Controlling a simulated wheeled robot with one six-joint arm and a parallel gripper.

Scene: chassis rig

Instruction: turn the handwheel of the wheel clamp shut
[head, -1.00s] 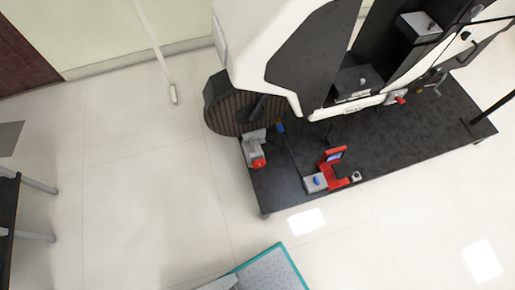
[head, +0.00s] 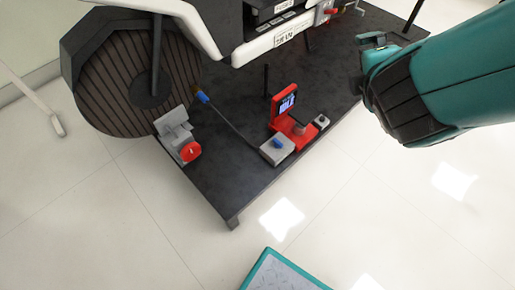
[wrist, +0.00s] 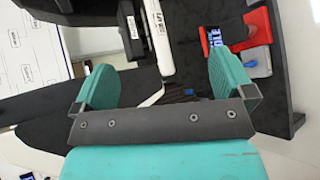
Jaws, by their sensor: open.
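The wheel clamp (head: 175,127) is a small grey block on the left front corner of the black platform, beside the dark ribbed wheel (head: 112,85). Its handwheel (head: 190,151) is a small red disc facing the front. I cannot tell how far it is turned. My gripper (head: 371,50) is at the upper right in the head view, well to the right of the clamp and apart from it. In the wrist view my gripper (wrist: 164,82) has its two teal fingers wide apart with nothing held. I cannot make out the clamp in the wrist view.
A red stand with a small screen (head: 287,103) and a grey box with a blue knob (head: 277,149) stand on the black platform (head: 229,190), right of the clamp. The white and black chassis (head: 250,50) rises behind.

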